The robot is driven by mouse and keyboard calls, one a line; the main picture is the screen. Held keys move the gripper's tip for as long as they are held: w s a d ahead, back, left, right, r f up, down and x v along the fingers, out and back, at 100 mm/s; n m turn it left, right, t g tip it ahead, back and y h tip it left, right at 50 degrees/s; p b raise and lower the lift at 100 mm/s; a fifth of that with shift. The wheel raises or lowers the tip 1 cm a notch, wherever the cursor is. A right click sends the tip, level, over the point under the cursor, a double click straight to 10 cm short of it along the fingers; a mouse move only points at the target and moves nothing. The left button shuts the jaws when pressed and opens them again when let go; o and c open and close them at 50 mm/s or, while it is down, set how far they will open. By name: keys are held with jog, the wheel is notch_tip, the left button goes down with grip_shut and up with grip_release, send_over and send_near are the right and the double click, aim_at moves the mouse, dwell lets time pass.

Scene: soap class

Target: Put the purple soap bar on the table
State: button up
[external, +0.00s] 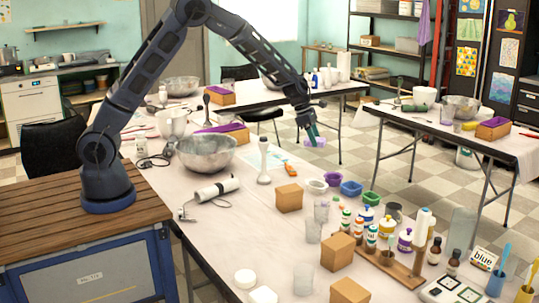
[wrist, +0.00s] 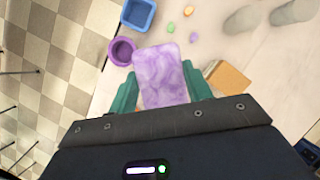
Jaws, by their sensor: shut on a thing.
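The purple soap bar (wrist: 161,76) is a marbled light-purple block held between the two teal fingers of my gripper (wrist: 162,90) in the wrist view. In the external view the soap bar (external: 314,142) shows as a small purple piece at the fingertips of my gripper (external: 312,137). My gripper is shut on it, above the far edge of the near table (external: 225,270), which has a pale cover. The gap between the bar and the tabletop is hard to judge. In the wrist view the table (wrist: 225,60) lies below and to the right, with checkered floor to the left.
Purple (external: 334,178) and blue (external: 351,188) bowls stand near the table's far edge. A large metal bowl (external: 206,152), tan blocks (external: 289,198), bottles and cups crowd the table. Some bare cover shows around the white pestle-like object (external: 264,160). Other tables stand behind.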

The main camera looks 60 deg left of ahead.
jog(key=w+a+n, duration=0.1)
jog(key=w+a, duration=0.2)
jog(key=a, duration=0.4)
jog(key=w+a+n, duration=0.1)
jog(key=w+a, duration=0.2)
jog(key=a, duration=0.4)
jog(key=n+t+y, duration=0.1)
jog(key=n+y, duration=0.1)
jog(key=n, duration=0.2)
send_over(256, 149)
jog(key=f, duration=0.1)
notch_tip(256, 149, down, 20)
jog(key=shift+w+a+r, duration=0.15)
jog(key=o, duration=1)
jog(key=v, duration=1.2)
jog(key=shift+s, duration=0.2)
